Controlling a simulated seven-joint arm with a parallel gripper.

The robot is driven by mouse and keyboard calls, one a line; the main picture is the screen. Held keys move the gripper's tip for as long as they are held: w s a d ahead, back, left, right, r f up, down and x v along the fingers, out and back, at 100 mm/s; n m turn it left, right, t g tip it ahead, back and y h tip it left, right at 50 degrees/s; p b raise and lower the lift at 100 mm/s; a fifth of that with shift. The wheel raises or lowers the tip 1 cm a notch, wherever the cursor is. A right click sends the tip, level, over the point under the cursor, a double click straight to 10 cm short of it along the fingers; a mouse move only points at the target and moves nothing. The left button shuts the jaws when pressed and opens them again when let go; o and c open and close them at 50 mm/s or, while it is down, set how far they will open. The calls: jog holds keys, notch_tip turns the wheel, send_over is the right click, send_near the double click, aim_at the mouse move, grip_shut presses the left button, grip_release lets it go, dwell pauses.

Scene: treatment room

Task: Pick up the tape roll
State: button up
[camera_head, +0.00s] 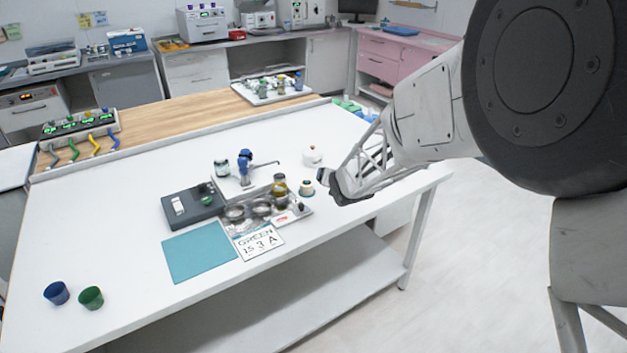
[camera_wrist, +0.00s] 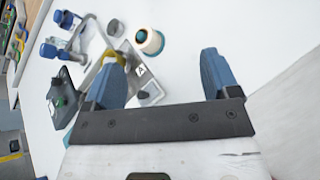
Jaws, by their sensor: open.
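The tape roll (camera_head: 307,188), a small cream ring with a teal part, sits on the white table just right of the metal tray. It also shows in the wrist view (camera_wrist: 149,40), beyond my fingertips and between their lines, with a teal ring in its middle. My gripper (camera_head: 330,185) is just right of the roll in the head view, low over the table. In the wrist view my gripper (camera_wrist: 162,58) has its two blue fingers wide apart with nothing between them. Part of the tray is hidden behind the left finger.
The metal tray (camera_head: 236,226) holds cups and an amber jar (camera_head: 279,186). A white round container (camera_head: 312,156) stands behind the roll. A blue-topped device (camera_head: 244,165), a dark grey box (camera_head: 192,205) and a teal mat (camera_head: 201,251) are left. The front right tabletop is clear.

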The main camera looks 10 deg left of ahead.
aim_at(307, 184)
jog(key=a+f+n, duration=0.2)
jog(key=w+a+f+n+y, duration=0.1)
jog(key=a+f, duration=0.1)
jog(key=a+f+n, duration=0.2)
jog(key=shift+w+a+n+t+y, duration=0.25)
jog(key=shift+w+n+t+y, duration=0.05)
jog(key=shift+y, duration=0.1)
jog(key=shift+w+f, duration=0.1)
jog(key=shift+x, duration=1.2)
jog(key=shift+f, duration=0.1)
jog(key=shift+x, duration=2.55)
jog(key=shift+f, duration=0.15)
